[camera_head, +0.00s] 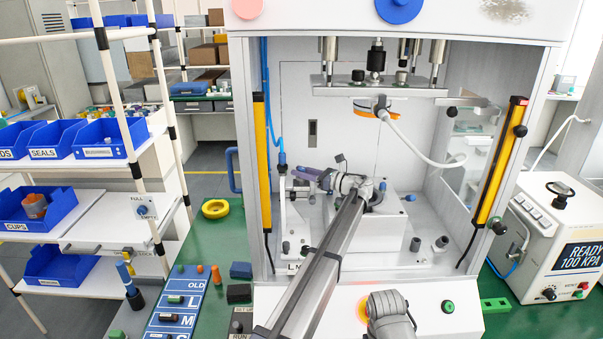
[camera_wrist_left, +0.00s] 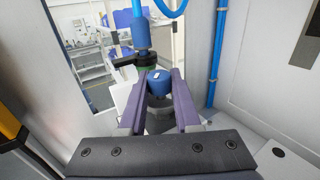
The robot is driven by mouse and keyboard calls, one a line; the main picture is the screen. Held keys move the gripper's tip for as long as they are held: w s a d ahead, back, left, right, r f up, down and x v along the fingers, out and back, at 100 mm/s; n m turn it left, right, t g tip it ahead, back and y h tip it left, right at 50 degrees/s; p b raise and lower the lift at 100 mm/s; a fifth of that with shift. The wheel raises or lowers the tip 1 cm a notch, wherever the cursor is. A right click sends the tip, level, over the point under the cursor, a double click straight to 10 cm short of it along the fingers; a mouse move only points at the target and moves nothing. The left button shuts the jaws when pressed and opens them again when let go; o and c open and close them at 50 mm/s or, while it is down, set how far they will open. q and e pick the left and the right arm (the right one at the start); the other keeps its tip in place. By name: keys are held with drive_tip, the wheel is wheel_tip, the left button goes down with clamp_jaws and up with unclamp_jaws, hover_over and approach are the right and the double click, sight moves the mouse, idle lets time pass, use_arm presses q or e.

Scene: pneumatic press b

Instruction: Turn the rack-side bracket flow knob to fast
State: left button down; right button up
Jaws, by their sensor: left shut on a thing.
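My left gripper (camera_head: 304,178) reaches into the press, at the left bracket on the rack side. In the left wrist view, its two purple fingers (camera_wrist_left: 158,100) are shut on a blue knob (camera_wrist_left: 158,82) with a small white mark on its face. I cannot read which setting the mark points to. A blue and black fitting (camera_wrist_left: 142,38) with a blue hose stands just beyond the knob. In the head view the knob is too small and covered to make out clearly. My right gripper is not in view.
The press has yellow light bars (camera_head: 262,160) on both side posts and a raised upper plate (camera_head: 380,91) above my arm. A white block stands under my wrist. Blue bins (camera_head: 110,138) sit on the rack at left. A pump unit (camera_head: 555,235) reading READY 100 KPA stands at right.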

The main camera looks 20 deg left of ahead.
use_arm(q)
drive_tip(key=shift+w+n+g, duration=0.1)
drive_tip(key=shift+n+g, duration=0.7)
drive_tip(key=shift+g, duration=0.7)
drive_tip(key=c, duration=0.6)
unclamp_jaws()
drive_tip(key=shift+s+d, duration=0.2)
drive_tip(key=shift+d, duration=1.75)
drive_tip(key=shift+s+d, duration=0.15)
drive_tip(key=shift+d, duration=1.75)
